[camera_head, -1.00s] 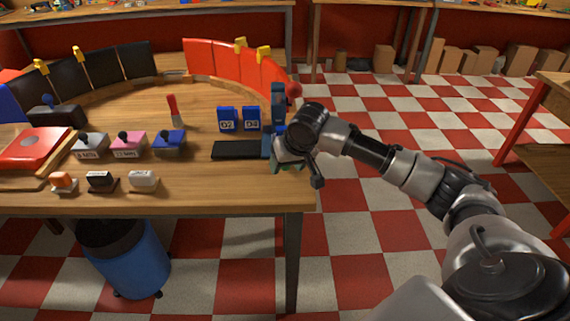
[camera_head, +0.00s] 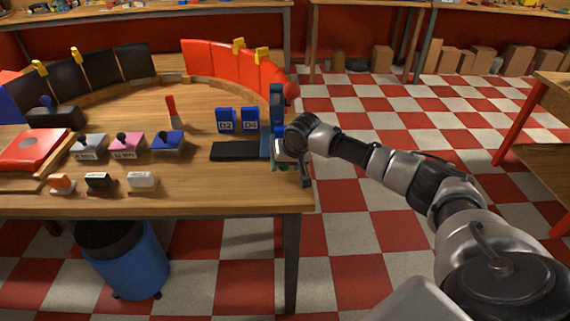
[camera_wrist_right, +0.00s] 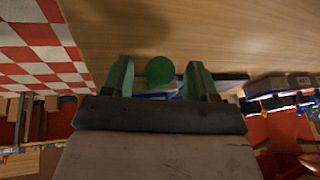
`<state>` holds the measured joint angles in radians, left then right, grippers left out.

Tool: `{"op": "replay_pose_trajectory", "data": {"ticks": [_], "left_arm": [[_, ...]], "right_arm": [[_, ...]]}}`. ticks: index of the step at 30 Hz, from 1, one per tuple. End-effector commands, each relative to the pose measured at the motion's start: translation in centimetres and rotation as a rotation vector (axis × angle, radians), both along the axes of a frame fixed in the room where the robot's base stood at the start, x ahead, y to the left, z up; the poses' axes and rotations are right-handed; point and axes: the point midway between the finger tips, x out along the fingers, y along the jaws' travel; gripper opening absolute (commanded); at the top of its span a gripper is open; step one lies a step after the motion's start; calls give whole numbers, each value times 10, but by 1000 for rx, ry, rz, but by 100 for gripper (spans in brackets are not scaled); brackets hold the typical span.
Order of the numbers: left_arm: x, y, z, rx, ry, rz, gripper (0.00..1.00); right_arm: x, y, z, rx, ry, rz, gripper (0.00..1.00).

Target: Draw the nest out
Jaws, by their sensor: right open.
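A blue upright press (camera_head: 277,105) with a red ball knob (camera_head: 291,91) stands at the table's right end. A flat black plate (camera_head: 234,151) lies left of its base. My right gripper (camera_head: 285,167) is at the press's near side, by the table edge, partly hidden by my wrist. In the right wrist view my right gripper (camera_wrist_right: 160,67) is open, its two green fingers on either side of a green round knob (camera_wrist_right: 160,71). I cannot tell whether they touch it. No part is plainly recognisable as the nest. My left gripper is not in view.
Blue D2 and D4 blocks (camera_head: 226,120) stand behind the plate. Several stamps, including a blue one (camera_head: 168,140), and a red-topped box (camera_head: 34,149) are to the left. Red panels (camera_head: 224,61) curve behind. Checkered floor right of the table is free.

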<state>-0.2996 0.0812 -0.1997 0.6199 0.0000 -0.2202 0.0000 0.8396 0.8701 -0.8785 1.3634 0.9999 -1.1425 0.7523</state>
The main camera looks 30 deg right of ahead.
Motion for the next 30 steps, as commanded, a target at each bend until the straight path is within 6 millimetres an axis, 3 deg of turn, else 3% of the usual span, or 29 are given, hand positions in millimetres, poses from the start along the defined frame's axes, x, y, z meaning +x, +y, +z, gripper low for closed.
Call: {"op": "replay_pose_trajectory", "data": {"ticks": [8, 20, 30], "left_arm": [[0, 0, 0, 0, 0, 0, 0], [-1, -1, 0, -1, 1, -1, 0], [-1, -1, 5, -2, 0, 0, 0]], "right_arm": [[1, 0, -2, 0, 0, 1, 58], [1, 0, -2, 0, 0, 0, 0], [8, 13, 0, 2, -1, 2, 0]]}}
